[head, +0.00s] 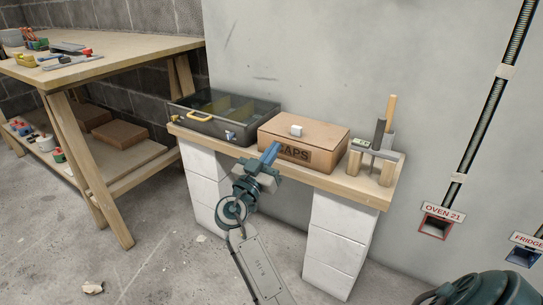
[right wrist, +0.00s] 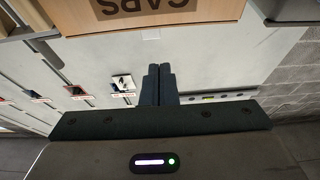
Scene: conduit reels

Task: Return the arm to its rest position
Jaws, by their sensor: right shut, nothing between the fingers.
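My right gripper (head: 271,153) is in the middle of the head view, in front of the cardboard box marked CAPS (head: 305,138). It is shut, with nothing between its blue fingers. In the right wrist view the gripper's fingertips (right wrist: 158,70) are pressed together below the CAPS box (right wrist: 150,12), which appears upside down at the top edge. I cannot tell from these views how far the fingertips are from the box. My left gripper is not in view.
The wooden shelf (head: 352,190) on white block supports also holds a dark clear-lidded case (head: 223,118) and a wooden tool rack (head: 377,158). A workbench (head: 100,62) with tools stands at left. Wall boxes labelled OVEN 21 (head: 443,214) and FRIDGE (head: 526,241) are at right. Front-left floor is mostly clear.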

